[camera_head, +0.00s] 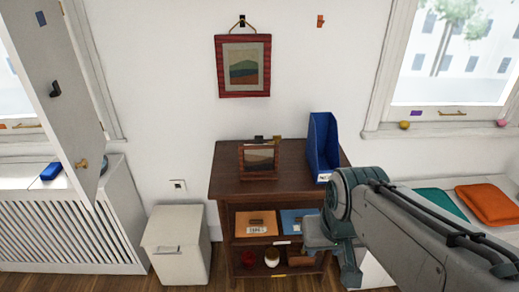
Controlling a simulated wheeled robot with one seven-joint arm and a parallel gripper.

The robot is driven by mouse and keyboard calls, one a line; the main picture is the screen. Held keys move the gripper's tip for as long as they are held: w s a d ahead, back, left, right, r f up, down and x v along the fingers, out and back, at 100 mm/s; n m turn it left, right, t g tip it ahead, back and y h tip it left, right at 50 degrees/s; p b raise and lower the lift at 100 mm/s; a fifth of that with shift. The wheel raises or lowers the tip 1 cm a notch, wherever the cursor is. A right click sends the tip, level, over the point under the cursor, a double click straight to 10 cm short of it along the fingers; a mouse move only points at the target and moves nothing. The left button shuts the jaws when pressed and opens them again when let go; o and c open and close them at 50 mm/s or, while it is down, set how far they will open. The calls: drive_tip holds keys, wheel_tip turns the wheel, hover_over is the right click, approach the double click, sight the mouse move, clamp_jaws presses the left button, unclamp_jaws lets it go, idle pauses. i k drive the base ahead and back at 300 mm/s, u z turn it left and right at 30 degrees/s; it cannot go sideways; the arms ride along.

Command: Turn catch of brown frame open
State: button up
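A larger reddish-brown frame (243,94) hangs by a cord from a dark hook on the wall above. My gripper (335,255) points down at the cabinet's front right, below its top and apart from both frames. Its fingers are small and partly hidden by my wrist, so their opening is unclear.
A blue file holder (322,146) stands right of the small frame. A white bin (177,243) stands left of the cabinet. An open white door panel (60,95) juts in at left. Cushions (490,204) lie on the right.

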sight(276, 138)
drive_tip(key=k, duration=0.65)
drive_tip(key=u, duration=0.85)
drive_tip(key=i, duration=1.65)
drive_tip(key=z, duration=0.9)
